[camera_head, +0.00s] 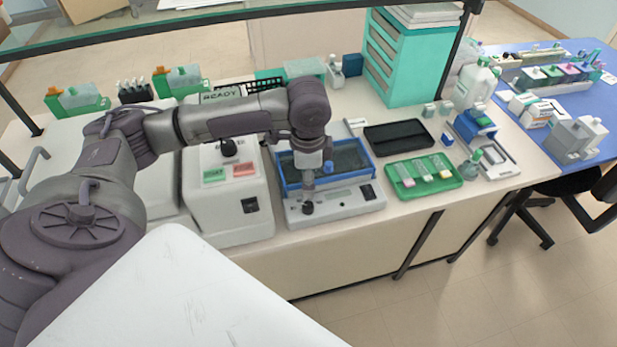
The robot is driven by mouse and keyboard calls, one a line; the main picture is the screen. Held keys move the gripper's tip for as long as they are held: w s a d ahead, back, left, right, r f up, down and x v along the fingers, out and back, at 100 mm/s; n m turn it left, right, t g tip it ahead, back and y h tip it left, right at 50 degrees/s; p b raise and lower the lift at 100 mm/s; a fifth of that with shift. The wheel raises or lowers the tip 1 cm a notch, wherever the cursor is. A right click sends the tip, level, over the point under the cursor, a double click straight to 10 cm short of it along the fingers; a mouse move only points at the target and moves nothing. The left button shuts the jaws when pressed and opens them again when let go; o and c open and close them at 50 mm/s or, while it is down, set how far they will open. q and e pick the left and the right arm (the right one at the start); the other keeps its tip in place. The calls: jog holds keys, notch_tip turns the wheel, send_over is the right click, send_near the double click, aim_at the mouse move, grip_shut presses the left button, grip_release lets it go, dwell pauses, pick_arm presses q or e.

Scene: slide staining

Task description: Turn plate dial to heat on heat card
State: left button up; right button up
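My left gripper (308,193) points down over the front of a grey device with a blue-rimmed dark basin (350,157). Its tip is just above or touching a small black dial (307,208) on that device's front panel; I cannot tell which. The fingers are too small to tell whether they are open. A white box-shaped device stands to the left, with a green card (214,175) and a red card (244,170) on its front. Their lettering is too small to read surely. A black knob (228,147) is above them. My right gripper is out of view.
A green tray (398,193) with several slides lies right of the basin, with a black tray (398,135) behind it. A READY sign (222,95) stands behind the white device. A teal drawer unit (405,80) and bottles stand at the back. A blue table is at the right.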

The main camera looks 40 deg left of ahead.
aim_at(308, 205)
pick_arm(q)
jog(key=f, duration=0.3)
jog(key=f+p, duration=0.1)
jog(key=f, duration=0.5)
jog(key=shift+w+a+f+p, duration=0.15)
jog(key=shift+w+f+p, duration=0.1)
jog(key=shift+p, duration=0.1)
jog(key=shift+f, duration=0.45)
jog(key=shift+c, duration=1.2)
grip_shut()
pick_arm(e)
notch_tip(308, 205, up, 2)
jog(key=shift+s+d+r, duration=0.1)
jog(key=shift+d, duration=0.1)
